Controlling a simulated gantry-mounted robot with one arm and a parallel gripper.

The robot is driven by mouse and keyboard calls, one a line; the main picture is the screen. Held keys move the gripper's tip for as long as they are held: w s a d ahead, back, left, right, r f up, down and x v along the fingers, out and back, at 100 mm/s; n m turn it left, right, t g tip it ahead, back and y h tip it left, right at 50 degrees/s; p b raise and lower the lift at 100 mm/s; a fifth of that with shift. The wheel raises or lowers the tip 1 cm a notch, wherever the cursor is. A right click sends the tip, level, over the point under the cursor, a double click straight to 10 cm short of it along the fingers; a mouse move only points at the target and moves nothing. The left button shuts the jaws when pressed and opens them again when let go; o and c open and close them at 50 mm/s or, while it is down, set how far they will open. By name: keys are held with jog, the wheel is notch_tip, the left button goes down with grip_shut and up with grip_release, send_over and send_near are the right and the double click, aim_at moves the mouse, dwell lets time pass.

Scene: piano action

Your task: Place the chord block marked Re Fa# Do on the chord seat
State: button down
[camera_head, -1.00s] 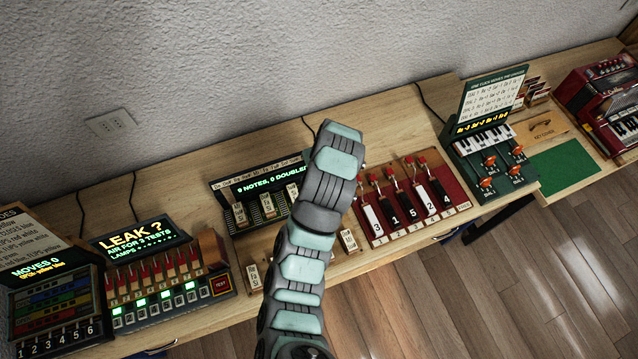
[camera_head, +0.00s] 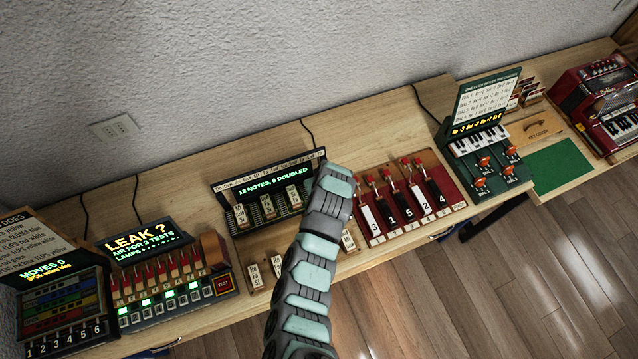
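The chord seat (camera_head: 234,229) is a dark rack whose green display reads "12 NOTES, 0 DOUBLED". Pale chord blocks stand in it: a left block (camera_head: 240,215), a middle block (camera_head: 267,206) and a right block (camera_head: 293,197). My arm hides the seat's right end. Two loose blocks, one (camera_head: 254,275) and another (camera_head: 278,266), lie in front of the seat; a third (camera_head: 348,240) lies right of my arm. The markings are too small to read surely, so I cannot tell which is Re Fa# Do. My gripper is hidden behind my arm's end, over the seat's right end.
Right of the seat stands a red panel (camera_head: 447,186) with numbered keys and levers. Left stands the "LEAK ?" panel (camera_head: 140,240) with switches. A green keyboard unit (camera_head: 512,167) and a green mat (camera_head: 560,168) are farther right. Bare wood lies behind the seat.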

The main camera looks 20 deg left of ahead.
jog(key=shift+f, duration=0.1)
jog(key=shift+f, duration=0.15)
jog(key=c, duration=1.1)
grip_release()
jog(key=b+v, duration=0.3)
jog(key=v, duration=0.9)
jog(key=shift+r, duration=0.25)
